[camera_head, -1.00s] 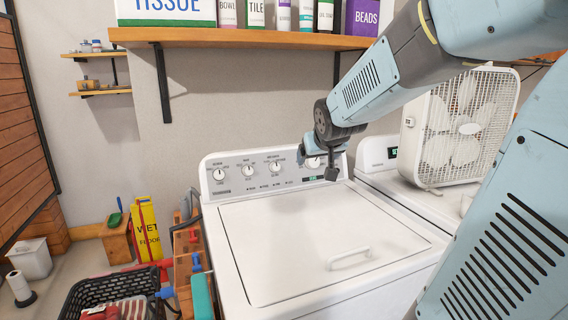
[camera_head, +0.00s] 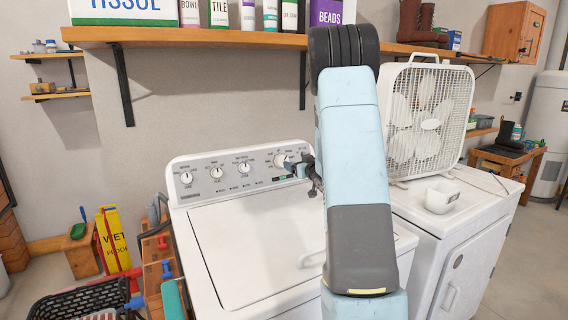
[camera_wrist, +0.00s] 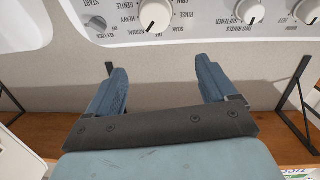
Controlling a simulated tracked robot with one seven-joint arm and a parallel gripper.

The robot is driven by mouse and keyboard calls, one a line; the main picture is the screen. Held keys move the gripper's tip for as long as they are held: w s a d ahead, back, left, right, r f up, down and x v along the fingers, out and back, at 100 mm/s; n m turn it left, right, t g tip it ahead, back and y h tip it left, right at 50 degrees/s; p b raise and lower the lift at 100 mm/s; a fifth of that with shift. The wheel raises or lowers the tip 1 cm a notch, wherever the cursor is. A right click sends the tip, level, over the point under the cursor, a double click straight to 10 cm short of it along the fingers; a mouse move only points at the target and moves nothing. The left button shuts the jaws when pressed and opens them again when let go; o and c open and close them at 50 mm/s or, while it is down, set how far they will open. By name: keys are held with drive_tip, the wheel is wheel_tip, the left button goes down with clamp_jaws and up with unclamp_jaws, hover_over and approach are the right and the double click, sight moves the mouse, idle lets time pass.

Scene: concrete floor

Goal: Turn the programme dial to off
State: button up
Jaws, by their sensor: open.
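The washing machine's control panel (camera_head: 225,174) carries a row of white dials. The rightmost, largest dial (camera_head: 280,160) looks like the programme dial. In the wrist view, where the panel appears upside down, the dial (camera_wrist: 154,15) is at the top, partly cut off. Words such as NORMAL, HEAVY, GENTLE and SOAK ring it. My gripper (camera_head: 313,181) is just right of this dial. In the wrist view my gripper (camera_wrist: 155,72) is open and empty, its fingers apart from the dial.
Other dials (camera_wrist: 249,12) stand close beside it on the panel. A wooden shelf (camera_head: 200,37) with boxes and bottles overhangs the washer. A box fan (camera_head: 425,115) and a white bowl (camera_head: 441,197) sit on the neighbouring machine to the right. The washer lid (camera_head: 240,250) is clear.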

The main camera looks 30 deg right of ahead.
wheel_tip(320, 180, down, 4)
drive_tip(key=d+t+y, duration=0.1)
drive_tip(key=d+y, duration=0.1)
drive_tip(key=shift+n, duration=0.3)
drive_tip(key=w, duration=0.9)
drive_tip(key=w+a, duration=0.1)
drive_tip(key=w, duration=0.4)
drive_tip(key=shift+w, duration=0.15)
drive_tip(key=c, duration=1)
